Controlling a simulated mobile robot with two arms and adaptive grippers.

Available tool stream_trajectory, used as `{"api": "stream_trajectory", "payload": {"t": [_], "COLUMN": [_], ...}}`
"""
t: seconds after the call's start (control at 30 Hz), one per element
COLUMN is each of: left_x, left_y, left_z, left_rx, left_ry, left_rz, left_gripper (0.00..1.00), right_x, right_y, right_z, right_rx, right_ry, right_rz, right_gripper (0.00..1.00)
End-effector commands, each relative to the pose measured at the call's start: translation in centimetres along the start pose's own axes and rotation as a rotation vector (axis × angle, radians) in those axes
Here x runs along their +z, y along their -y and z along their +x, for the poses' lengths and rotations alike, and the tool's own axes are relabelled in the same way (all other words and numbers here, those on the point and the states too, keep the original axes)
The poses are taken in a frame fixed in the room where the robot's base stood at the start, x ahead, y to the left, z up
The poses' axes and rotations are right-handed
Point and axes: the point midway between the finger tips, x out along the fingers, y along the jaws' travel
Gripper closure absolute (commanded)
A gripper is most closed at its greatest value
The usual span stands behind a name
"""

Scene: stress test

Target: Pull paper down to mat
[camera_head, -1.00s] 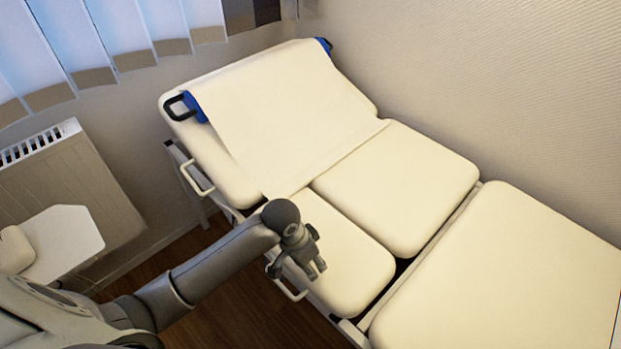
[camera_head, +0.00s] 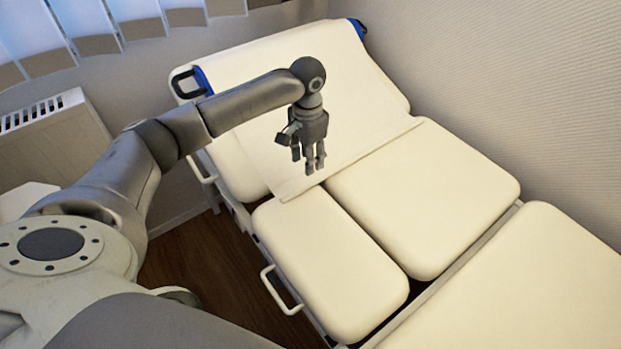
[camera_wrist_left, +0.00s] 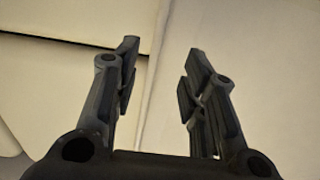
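The white paper (camera_head: 370,105) hangs from a roll with blue ends (camera_head: 203,78) at the head of the couch. It lies over the raised backrest, and its lower edge rests near the seam with the seat pads. The cream mat (camera_head: 330,265) is made of several padded sections. My left gripper (camera_head: 314,170) points down in front of the paper, close to its lower edge. In the left wrist view its two fingers (camera_wrist_left: 160,85) are apart with nothing between them. I cannot tell whether it touches the paper. My right gripper is not in view.
A wall runs along the couch's right side. A radiator (camera_head: 50,150) and window blinds are at the left and back. Metal side handles (camera_head: 280,290) stick out along the couch's left edge. The seat and leg sections (camera_head: 540,285) are bare.

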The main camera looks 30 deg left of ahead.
Motion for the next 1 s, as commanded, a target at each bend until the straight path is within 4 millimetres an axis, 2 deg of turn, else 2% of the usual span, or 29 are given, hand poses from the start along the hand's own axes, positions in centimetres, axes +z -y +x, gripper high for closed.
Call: {"api": "stream_trajectory", "payload": {"t": [0.03,0.2,0.43,0.6,0.87,1.0], "left_x": [0.1,0.1,0.0,0.0,0.0,0.0], "left_y": [-0.1,-0.1,-0.1,-0.1,-0.1,-0.1], "left_z": [1.1,4.5,7.8,8.7,8.8,8.8], "left_rx": [0.001,0.0,0.0,-0.001,-0.001,-0.001], "left_ry": [0.005,0.002,0.001,0.0,-0.001,-0.001], "left_rz": [0.0,0.001,0.001,0.002,0.002,0.002], "left_gripper": [0.61,0.61,0.61,0.61,0.61,0.79], "right_x": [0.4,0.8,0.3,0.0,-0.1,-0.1], "right_y": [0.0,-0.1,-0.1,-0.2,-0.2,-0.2], "right_z": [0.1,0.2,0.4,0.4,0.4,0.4], "right_rx": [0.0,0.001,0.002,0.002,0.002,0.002], "right_ry": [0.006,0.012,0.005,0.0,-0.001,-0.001], "right_rz": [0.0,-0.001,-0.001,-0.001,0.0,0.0], "right_gripper": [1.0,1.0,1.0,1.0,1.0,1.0]}}
